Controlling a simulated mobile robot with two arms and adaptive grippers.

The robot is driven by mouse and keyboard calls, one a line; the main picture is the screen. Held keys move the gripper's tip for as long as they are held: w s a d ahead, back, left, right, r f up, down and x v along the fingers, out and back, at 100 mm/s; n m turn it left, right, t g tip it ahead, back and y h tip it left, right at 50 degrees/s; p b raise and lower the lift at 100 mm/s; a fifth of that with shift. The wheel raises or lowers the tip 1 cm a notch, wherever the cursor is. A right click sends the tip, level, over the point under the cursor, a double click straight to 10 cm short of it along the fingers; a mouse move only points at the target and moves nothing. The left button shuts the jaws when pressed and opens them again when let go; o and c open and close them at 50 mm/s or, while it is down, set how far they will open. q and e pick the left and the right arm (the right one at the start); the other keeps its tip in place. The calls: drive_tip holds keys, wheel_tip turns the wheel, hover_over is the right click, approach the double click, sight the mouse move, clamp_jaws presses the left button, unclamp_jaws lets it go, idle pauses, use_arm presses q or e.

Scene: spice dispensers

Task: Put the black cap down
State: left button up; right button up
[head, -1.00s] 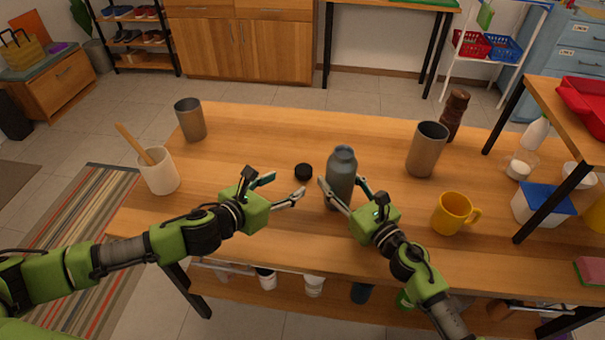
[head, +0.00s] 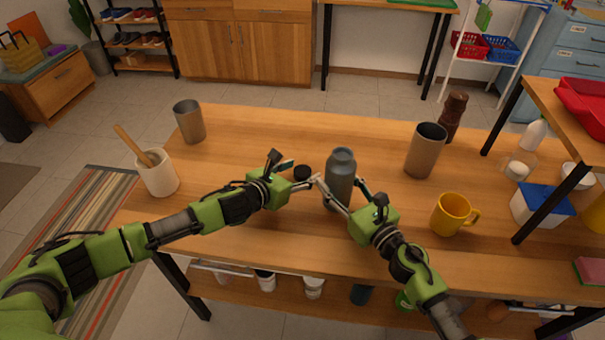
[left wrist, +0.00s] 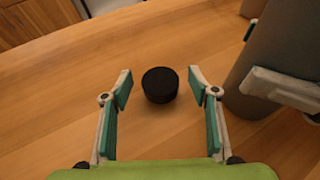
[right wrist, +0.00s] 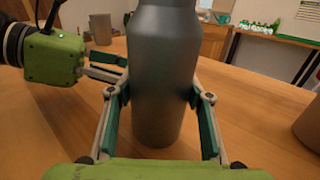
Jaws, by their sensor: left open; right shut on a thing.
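The black cap (head: 302,173) rests on the wooden table, left of the grey-blue bottle (head: 341,174). In the left wrist view the cap (left wrist: 160,85) sits just beyond and between the fingertips of my left gripper (left wrist: 160,83), which is open and empty. In the head view my left gripper (head: 300,176) reaches in from the left, low by the cap. My right gripper (head: 345,196) is shut around the bottle's body, which stands upright; the bottle also fills the middle of the right wrist view (right wrist: 163,75). The bottle's top shows no cap on it.
A metal cup (head: 190,122) and a white crock (head: 158,174) with a wooden spoon stand at left. Another metal cup (head: 424,152), a pepper mill (head: 453,115) and a yellow mug (head: 453,214) stand at right. The table's back middle (head: 300,128) is clear.

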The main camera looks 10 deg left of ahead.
sight(303, 170)
use_arm(q)
drive_tip(key=shift+w+d+f, duration=0.25)
drive_tip(key=shift+w+d, duration=0.1)
drive_tip(key=shift+w, duration=0.25)
drive_tip(key=c, duration=0.9)
wheel_tip(303, 170, up, 10)
drive_tip(key=shift+f, duration=0.1)
